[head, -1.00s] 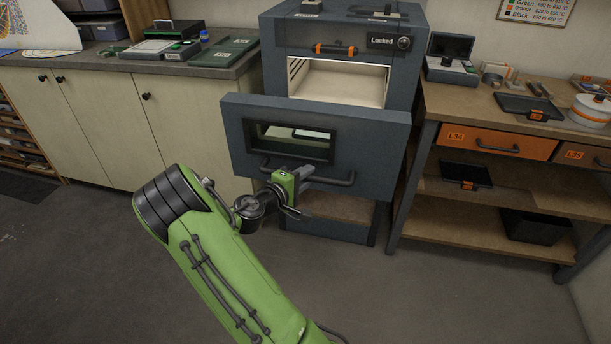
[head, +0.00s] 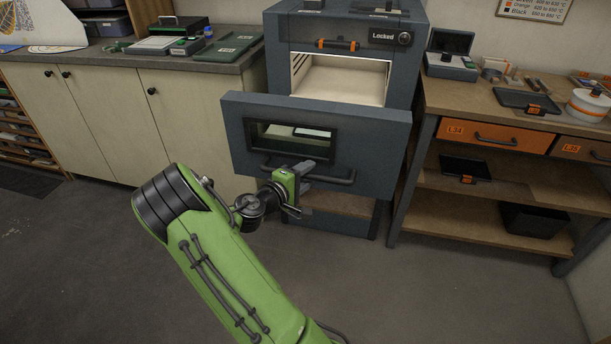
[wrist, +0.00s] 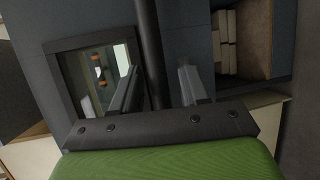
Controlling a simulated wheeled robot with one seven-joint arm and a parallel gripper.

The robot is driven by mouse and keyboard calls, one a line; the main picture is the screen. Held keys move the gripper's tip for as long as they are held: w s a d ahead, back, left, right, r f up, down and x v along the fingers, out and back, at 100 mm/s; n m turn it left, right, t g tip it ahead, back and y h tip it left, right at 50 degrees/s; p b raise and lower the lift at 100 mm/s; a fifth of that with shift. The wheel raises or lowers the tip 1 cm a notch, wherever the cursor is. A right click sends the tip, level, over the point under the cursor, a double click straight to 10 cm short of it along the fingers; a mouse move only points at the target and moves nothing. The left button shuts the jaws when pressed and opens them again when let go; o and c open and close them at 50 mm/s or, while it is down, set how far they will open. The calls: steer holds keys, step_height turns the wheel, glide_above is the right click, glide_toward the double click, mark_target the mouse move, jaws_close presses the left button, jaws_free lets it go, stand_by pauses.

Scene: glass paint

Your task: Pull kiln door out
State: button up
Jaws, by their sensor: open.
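The kiln door (head: 375,135) is a dark blue-grey panel with a small window, pulled out in front of the kiln body (head: 415,60). The lit, pale kiln chamber (head: 340,80) shows above and behind it. A dark bar handle (head: 335,178) runs across the door below the window. My gripper (head: 303,195) is at the handle, left of the door's middle. In the wrist view the handle (wrist: 150,50) passes between the two open fingers (wrist: 160,88), with the door window (wrist: 100,75) to the left. Whether the fingers touch the bar cannot be told.
A wooden workbench (head: 465,105) with orange drawers and shelves stands close on the right. Pale cabinets (head: 110,115) with a grey top line the left. The floor (head: 430,290) in front of the kiln is clear.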

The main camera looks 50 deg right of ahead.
steer(key=a+r+p, duration=0.2)
steer(key=a+r, duration=0.1)
steer(key=a, duration=1.2)
steer(key=shift+a+p, duration=0.25)
steer(key=shift+p, duration=0.05)
steer(key=shift+s, duration=0.1)
